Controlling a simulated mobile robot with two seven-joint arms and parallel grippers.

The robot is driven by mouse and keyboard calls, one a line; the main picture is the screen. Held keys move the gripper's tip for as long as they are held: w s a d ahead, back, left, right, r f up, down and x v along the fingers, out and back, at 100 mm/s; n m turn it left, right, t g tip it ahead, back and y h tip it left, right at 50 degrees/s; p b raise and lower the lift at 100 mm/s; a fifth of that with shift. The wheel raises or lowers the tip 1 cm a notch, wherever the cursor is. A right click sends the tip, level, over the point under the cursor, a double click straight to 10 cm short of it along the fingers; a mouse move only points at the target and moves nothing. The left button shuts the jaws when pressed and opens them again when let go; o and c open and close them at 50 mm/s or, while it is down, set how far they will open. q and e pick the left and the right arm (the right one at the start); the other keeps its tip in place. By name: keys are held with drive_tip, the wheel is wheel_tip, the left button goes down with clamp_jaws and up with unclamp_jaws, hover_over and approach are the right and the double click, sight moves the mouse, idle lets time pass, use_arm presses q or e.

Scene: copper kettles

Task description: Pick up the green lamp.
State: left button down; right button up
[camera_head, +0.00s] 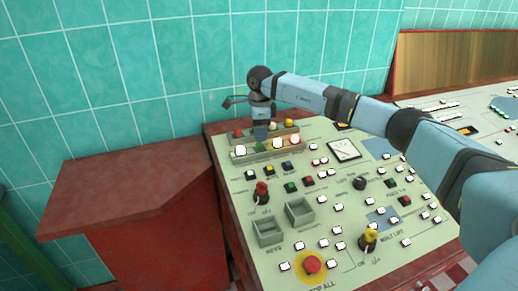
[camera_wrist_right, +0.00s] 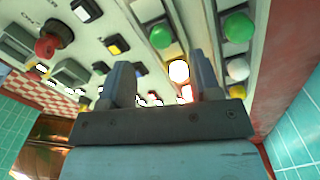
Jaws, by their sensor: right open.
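Small round lamps sit in two rows in shallow racks at the far left of the console (camera_head: 318,208). A green lamp (camera_head: 260,148) is in the front row, between white lamps. The right wrist view shows two green lamps, one (camera_wrist_right: 161,37) just beyond the fingertips and one (camera_wrist_right: 238,27) farther right. In the head view my right gripper (camera_head: 262,132) points down over the racks and hides part of the back row. Its two fingers (camera_wrist_right: 160,62) are apart, with nothing held between them. My left gripper is in neither view.
Other lamps stand close by: white (camera_wrist_right: 237,70), yellow (camera_wrist_right: 237,92) and a glowing white one (camera_wrist_right: 178,71). Switches, knobs and a red stop button (camera_head: 313,264) cover the console. A bare red ledge (camera_head: 130,190) lies left; a tiled wall (camera_head: 130,80) is behind.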

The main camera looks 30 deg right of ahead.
sight(259, 148)
wheel_tip(259, 148, down, 5)
drive_tip(key=shift+f, duration=0.15)
drive_tip(key=c, duration=1)
